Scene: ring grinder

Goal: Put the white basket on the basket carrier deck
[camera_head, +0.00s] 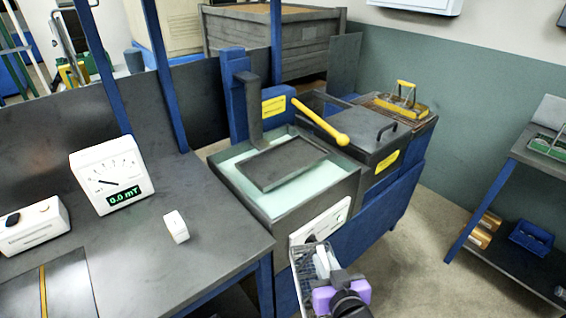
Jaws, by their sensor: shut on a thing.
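My gripper (324,281), with a purple body, is at the bottom centre in the head view. It is shut on the white basket (300,273), a small mesh basket with a pale upper part. The basket hangs in front of the tank's near side, and my gripper and wrist hide part of it. The carrier deck (283,163) is a flat dark plate with a raised rim. It sits at the mouth of an open tank of pale green liquid, on a dark upright arm. The deck looks empty. The basket is apart from it, nearer and lower.
A yellow lever (318,121) reaches over the tank's right side. A lidded dark tank (362,134) and a yellow-handled basket (401,103) stand beyond. A bench (215,230) with a meter (112,174) is at left. A shelf (540,160) is at right, with open floor between.

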